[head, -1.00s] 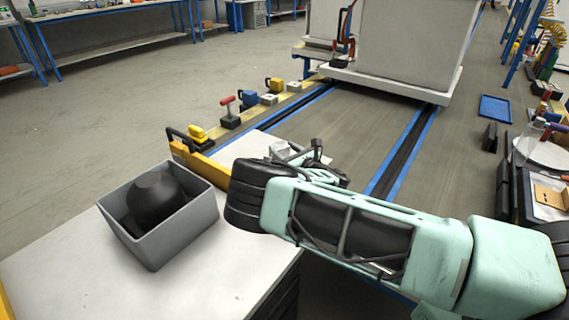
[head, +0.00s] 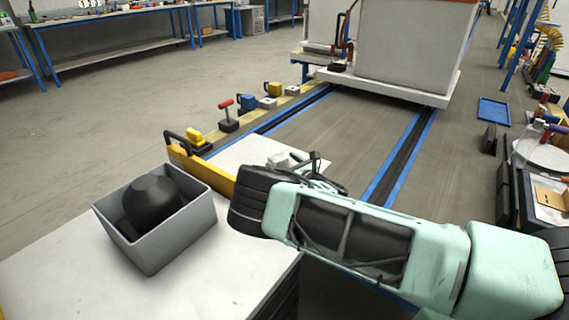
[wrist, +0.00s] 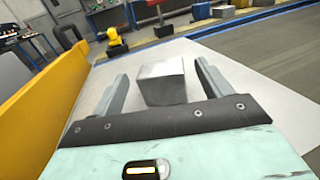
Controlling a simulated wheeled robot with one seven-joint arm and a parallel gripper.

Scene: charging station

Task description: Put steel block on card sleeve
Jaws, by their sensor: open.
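The steel block (wrist: 162,82) is a grey metal cube on the white tabletop. In the wrist view it stands between the two open fingers of my gripper (wrist: 160,88), with a small gap to each side. In the head view the block (head: 278,161) shows partly behind my gripper (head: 300,164), near the far end of the white table. My gripper is open and holds nothing. The card sleeve may be the brown card piece (head: 549,196) on the right-hand bench, but I cannot be sure at this size.
A grey bin (head: 152,248) with a dark rounded object (head: 152,203) stands on the near table. A yellow rail (head: 205,172) runs along the table's left side; it is close to my gripper's left in the wrist view (wrist: 45,105). A blue tray (head: 494,111) lies on the floor.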

